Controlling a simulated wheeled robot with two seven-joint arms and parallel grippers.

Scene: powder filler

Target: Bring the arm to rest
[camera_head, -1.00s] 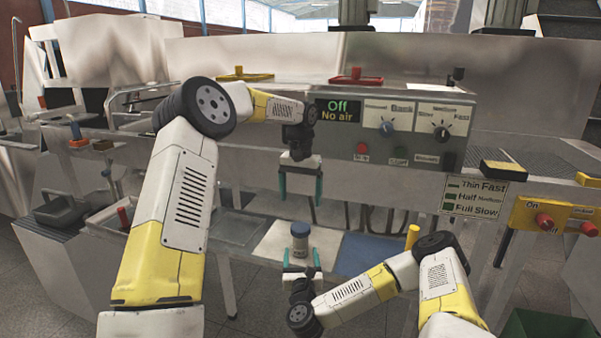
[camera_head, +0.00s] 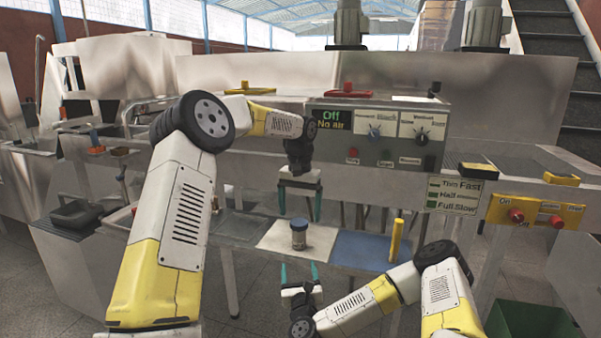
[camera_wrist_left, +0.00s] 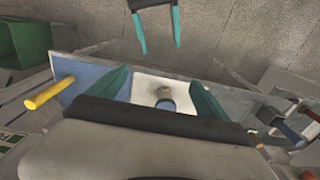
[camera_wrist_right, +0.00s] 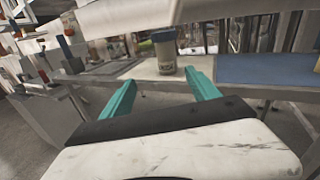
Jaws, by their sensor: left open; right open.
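My left gripper (camera_head: 300,205) is open and empty, pointing down in front of the machine's panel. It hangs above the jar (camera_head: 299,234), a small container with a blue-grey lid. The jar stands upright on the white mat (camera_head: 272,240) of the shelf and also shows in the left wrist view (camera_wrist_left: 165,99) and the right wrist view (camera_wrist_right: 165,52). My right gripper (camera_head: 299,270) is open and empty, in front of the shelf and lower than the jar. Its teal fingers point toward the jar without touching it.
A blue mat (camera_head: 365,250) lies right of the white one, with a yellow cylinder (camera_head: 396,240) at its right end. The control panel (camera_head: 380,135) reads "Off, No air". A yellow switch box (camera_head: 535,214) and green bin (camera_head: 535,325) are at the right.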

